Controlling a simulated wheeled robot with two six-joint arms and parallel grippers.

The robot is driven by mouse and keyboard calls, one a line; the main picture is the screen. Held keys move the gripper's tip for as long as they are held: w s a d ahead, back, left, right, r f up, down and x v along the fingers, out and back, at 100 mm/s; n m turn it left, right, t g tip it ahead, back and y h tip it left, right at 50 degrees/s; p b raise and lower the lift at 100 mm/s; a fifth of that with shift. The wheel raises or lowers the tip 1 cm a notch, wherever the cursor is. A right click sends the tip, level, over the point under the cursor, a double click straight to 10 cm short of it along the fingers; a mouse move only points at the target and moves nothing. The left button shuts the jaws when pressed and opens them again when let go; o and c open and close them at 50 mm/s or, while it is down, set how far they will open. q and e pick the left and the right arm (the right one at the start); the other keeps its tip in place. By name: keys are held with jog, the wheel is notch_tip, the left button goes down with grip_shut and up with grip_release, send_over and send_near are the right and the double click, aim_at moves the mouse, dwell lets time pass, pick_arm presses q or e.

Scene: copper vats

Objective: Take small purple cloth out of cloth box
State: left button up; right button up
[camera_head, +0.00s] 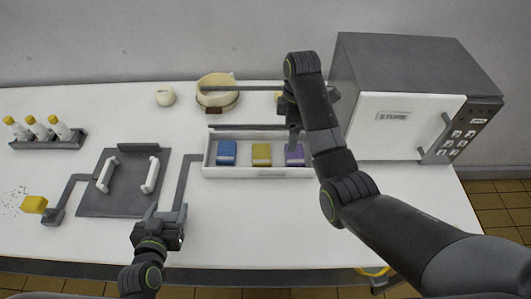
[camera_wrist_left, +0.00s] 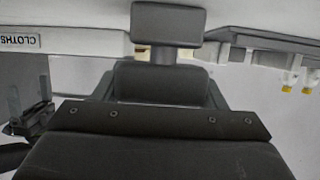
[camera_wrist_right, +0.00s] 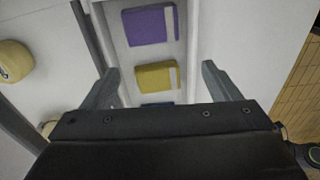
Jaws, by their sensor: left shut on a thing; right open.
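The small purple cloth (camera_head: 294,156) lies in the right compartment of the white cloth box (camera_head: 256,173), partly hidden by my right gripper. It also shows in the right wrist view (camera_wrist_right: 150,25). A yellow cloth (camera_head: 261,155) and a blue cloth (camera_head: 227,153) lie beside it. The box is open at the top. My right gripper (camera_head: 293,143) is open and empty above the box; in the right wrist view its fingers (camera_wrist_right: 162,82) are spread near the yellow cloth. My left gripper (camera_head: 160,215) is shut on a dark bent handle (camera_head: 184,195) at the box's left side.
A microwave-like box (camera_head: 400,118) stands at the right. A round tan pot (camera_head: 218,98) stands behind the cloth box. A grey panel with white handles (camera_head: 120,185), a yellow block (camera_head: 34,204) and bottles in a rack (camera_head: 45,138) are at the left. The front table is clear.

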jog(key=f, duration=0.7)
jog(key=d+f, duration=0.1)
jog(key=f, duration=0.3)
jog(key=shift+w+f, duration=0.1)
jog(key=shift+w, duration=0.3)
jog(key=c, duration=0.6)
notch_tip(320, 180, up, 10)
jog(key=shift+r, duration=0.1)
jog(key=shift+c, duration=0.2)
